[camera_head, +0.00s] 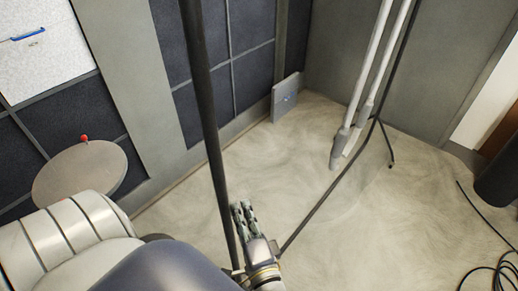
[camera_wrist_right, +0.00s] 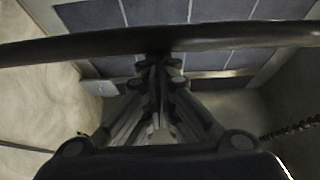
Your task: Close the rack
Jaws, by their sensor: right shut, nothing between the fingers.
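No part in view can be named for sure as the rack. A long dark bar (camera_head: 208,110) runs from the top edge down past my right gripper in the head view. I cannot tell whether it belongs to the rack. My right gripper (camera_head: 243,206) is shut and empty, just right of the bar's lower part. In the right wrist view the bar (camera_wrist_right: 230,37) crosses the picture beyond the fingertips (camera_wrist_right: 158,62). I cannot tell whether they touch it. My left gripper is not in view.
A round grey tabletop (camera_head: 75,175) with a red knob stands at left by the dark-panelled wall. A grey panel (camera_head: 286,97) leans at the wall's foot. Light poles (camera_head: 362,100) stand on the floor at back right. Black cable (camera_head: 492,270) lies at lower right. Open floor (camera_head: 350,220) lies between.

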